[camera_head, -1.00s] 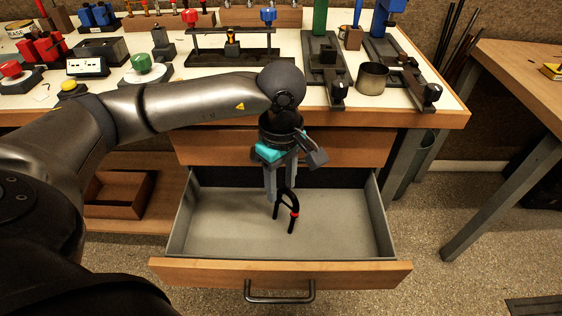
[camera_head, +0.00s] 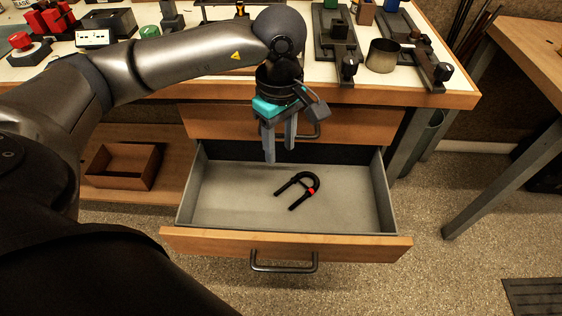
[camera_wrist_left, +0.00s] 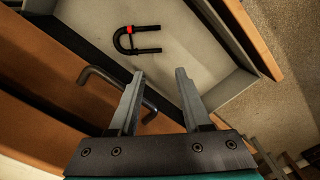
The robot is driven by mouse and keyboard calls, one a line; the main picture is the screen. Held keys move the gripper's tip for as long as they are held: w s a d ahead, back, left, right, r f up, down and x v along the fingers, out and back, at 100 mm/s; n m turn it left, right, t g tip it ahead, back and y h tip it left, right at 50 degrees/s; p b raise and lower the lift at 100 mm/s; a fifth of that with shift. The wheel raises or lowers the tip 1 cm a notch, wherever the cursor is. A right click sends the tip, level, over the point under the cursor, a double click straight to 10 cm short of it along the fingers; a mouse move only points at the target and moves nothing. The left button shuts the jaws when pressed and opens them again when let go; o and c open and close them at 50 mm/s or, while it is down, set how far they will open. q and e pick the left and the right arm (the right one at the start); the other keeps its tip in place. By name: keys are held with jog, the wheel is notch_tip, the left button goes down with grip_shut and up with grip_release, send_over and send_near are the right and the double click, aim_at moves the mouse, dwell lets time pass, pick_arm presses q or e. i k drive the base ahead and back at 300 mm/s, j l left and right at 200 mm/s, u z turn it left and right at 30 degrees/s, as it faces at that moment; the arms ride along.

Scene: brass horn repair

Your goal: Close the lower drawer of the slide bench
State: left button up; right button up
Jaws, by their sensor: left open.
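The lower drawer (camera_head: 285,247) of the slide bench stands pulled out, with its wooden front and dark bar handle (camera_head: 284,266) facing me. Inside, on its grey floor, lies a black U-shaped tool with a red band (camera_head: 304,188); it also shows in the left wrist view (camera_wrist_left: 133,40). My left gripper (camera_head: 281,155) is open and empty, pointing down above the back part of the drawer, in front of the upper drawer. In the left wrist view its fingers (camera_wrist_left: 158,75) are apart, with nothing between them. My right gripper is not in view.
The upper drawer (camera_head: 350,124) is shut, its handle (camera_wrist_left: 120,88) close to my left fingers. The bench top (camera_head: 210,82) carries several fixtures and a metal cup (camera_head: 383,55). A wooden box (camera_head: 124,166) sits on the shelf at left. Floor in front is clear.

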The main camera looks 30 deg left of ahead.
aim_at(230, 209)
jog(key=u, duration=0.95)
